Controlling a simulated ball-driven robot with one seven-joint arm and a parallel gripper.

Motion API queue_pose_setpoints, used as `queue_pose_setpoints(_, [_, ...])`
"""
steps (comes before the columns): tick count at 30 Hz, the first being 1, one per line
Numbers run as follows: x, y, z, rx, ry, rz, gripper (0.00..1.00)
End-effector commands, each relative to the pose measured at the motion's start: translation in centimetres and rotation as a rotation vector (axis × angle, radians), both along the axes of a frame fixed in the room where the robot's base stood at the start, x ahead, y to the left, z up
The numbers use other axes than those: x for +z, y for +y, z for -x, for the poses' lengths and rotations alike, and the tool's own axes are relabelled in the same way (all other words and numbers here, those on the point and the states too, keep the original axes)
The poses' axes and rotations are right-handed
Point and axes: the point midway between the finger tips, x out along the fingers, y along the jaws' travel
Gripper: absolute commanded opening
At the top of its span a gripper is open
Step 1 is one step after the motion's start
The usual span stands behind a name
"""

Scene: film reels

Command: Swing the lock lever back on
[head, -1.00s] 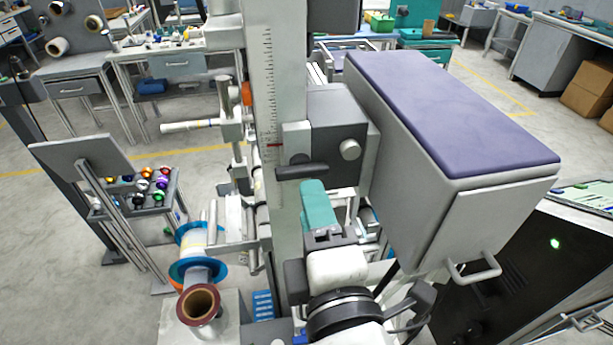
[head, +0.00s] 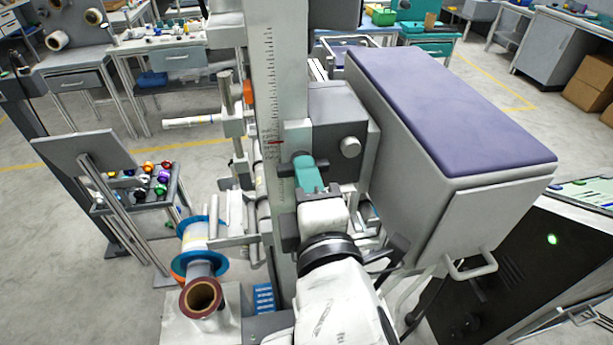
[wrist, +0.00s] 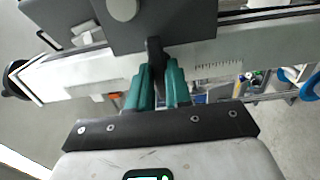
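The lock lever (wrist: 154,52) is a dark bar on the grey carriage block (head: 338,125) of the upright column. In the wrist view it reaches down between the two teal fingers of my gripper (wrist: 158,72). The fingers stand close on either side of it, and I cannot tell whether both press on it. In the head view my gripper (head: 308,175) is at the lever, just under the block's lower left part, and covers most of the lever.
A ruled grey column (head: 272,90) stands left of the block. A large purple-topped box (head: 450,110) stands close on the right. A film roll with blue flanges (head: 200,240) and a brown-rimmed tube (head: 202,297) are at lower left.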

Motion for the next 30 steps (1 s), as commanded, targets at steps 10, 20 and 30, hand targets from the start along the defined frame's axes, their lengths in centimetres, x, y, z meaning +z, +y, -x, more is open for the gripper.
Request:
queue_pose_setpoints(10, [-0.03, 0.0, 0.02, 0.0, 0.001, 0.0, 0.0])
queue_pose_setpoints(20, [-0.07, 0.01, 0.02, 0.0, 0.016, -0.051, 0.0])
queue_pose_setpoints(30, [-0.1, 0.03, 0.03, 0.0, 0.083, -0.286, 0.0])
